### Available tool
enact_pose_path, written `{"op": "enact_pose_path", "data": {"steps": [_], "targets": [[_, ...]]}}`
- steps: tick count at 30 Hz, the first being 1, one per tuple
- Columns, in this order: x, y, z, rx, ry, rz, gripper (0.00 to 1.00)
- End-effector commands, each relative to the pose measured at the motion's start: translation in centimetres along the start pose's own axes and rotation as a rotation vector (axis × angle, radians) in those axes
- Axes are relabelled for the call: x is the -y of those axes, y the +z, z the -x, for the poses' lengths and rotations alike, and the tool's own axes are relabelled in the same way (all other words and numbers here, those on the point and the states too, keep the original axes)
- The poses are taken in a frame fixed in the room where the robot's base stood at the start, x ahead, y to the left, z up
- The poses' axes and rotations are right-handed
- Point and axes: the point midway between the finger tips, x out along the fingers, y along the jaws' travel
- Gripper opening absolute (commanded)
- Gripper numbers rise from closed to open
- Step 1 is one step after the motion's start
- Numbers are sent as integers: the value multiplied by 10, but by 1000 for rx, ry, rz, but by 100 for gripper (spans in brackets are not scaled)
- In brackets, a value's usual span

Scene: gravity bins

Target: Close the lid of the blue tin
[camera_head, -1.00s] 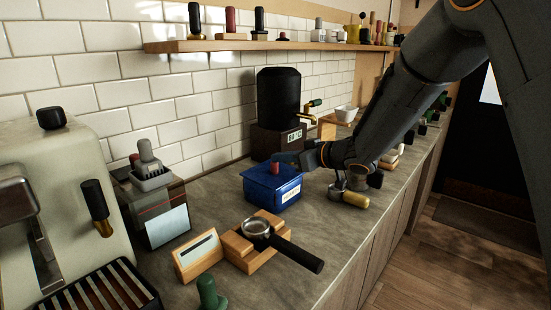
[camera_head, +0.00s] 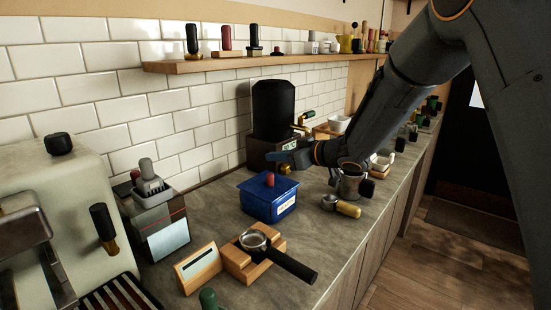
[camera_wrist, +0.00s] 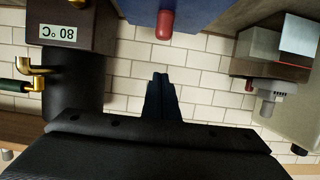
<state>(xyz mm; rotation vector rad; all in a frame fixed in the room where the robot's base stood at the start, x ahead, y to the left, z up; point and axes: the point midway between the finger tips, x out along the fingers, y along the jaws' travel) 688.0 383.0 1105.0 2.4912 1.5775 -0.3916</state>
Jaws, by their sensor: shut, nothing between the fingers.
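The blue tin (camera_head: 264,207) stands on the grey counter, with a pale label on its front. Its blue lid (camera_head: 256,184) lies level across the top and looks down on the tin, with a red knob (camera_head: 269,180) standing up. My gripper (camera_head: 274,156) is shut and empty, just above and behind the knob, apart from it. In the wrist view, which is upside down, the shut fingers (camera_wrist: 160,77) point toward the red knob (camera_wrist: 165,24) and the blue tin (camera_wrist: 142,10), with a gap between.
A black dispenser (camera_head: 273,109) with a brass tap stands close behind the tin. A grinder-like box (camera_head: 160,225) stands left. Some counter is clear around the tin.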

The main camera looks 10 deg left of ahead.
Motion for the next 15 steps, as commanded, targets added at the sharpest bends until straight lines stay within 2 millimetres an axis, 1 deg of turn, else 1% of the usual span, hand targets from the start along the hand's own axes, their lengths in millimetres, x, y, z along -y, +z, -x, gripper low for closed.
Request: {"op": "enact_pose_path", "data": {"steps": [1, 2, 4, 9, 12, 15], "targets": [[1, -10, 4, 0, 1, 0, 0], [1, -13, 5, 0, 1, 0, 0], [-3, -7, 21, -1, 6, 0, 0], [-2, -3, 57, 0, 4, 0, 0], [-1, -2, 75, -1, 3, 0, 0], [-2, -1, 89, -1, 4, 0, 0]]}}
